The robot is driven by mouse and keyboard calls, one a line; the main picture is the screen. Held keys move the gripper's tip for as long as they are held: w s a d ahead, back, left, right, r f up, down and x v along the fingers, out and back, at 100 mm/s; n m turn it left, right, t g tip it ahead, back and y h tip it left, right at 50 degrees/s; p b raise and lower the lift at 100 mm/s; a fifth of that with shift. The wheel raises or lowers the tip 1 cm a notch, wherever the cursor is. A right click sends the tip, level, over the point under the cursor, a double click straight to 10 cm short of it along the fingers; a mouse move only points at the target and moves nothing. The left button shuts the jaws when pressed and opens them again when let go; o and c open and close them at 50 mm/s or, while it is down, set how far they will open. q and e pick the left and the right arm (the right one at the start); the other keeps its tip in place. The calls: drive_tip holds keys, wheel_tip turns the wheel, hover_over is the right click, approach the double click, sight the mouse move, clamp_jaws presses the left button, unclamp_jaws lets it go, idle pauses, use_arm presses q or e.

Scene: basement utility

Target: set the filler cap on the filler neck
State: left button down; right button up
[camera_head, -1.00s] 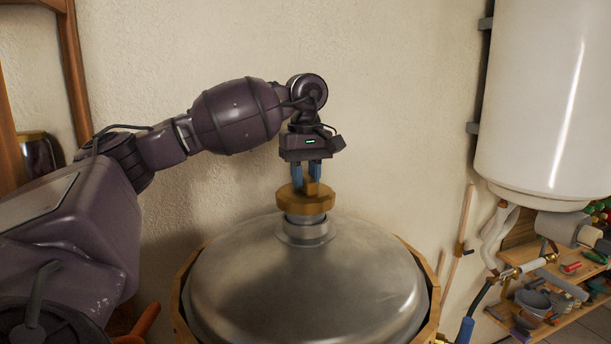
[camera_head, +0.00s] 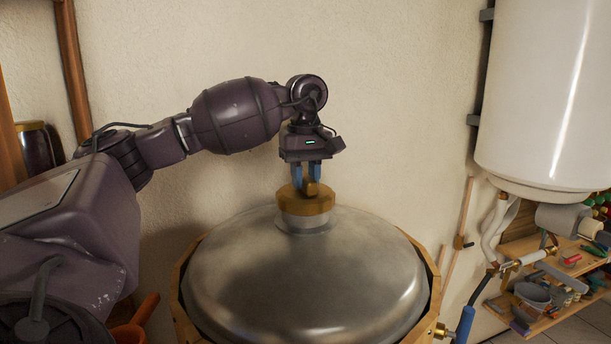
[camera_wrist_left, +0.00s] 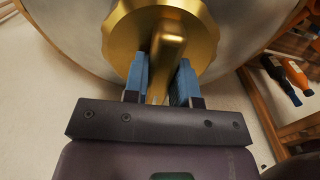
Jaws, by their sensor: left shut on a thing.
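The brass filler cap (camera_head: 304,203) sits at the top of the filler neck (camera_head: 303,223), level and in line with it. A short grey band of the neck shows below the cap; I cannot tell whether the cap is fully down. My left gripper (camera_head: 307,178) points down from above, its blue fingers shut on the cap's raised grip. In the left wrist view, the fingers (camera_wrist_left: 163,85) stand either side of the grip of the scalloped cap (camera_wrist_left: 187,30). The neck is hidden there. My right gripper is not in view.
The neck rises from a domed metal tank (camera_head: 300,285) ringed by a wooden edge, close to a plain wall. A white water heater (camera_head: 545,95) hangs at right, above pipes and a wooden shelf (camera_head: 545,320) of tools. An orange object (camera_head: 136,322) is at lower left.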

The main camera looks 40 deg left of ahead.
use_arm(q)
drive_tip(key=c, duration=0.8)
unclamp_jaws()
drive_tip(key=shift+c, duration=0.2)
wheel_tip(320, 180, up, 11)
drive_tip(key=p, duration=0.1)
drive_tip(key=shift+f, duration=0.15)
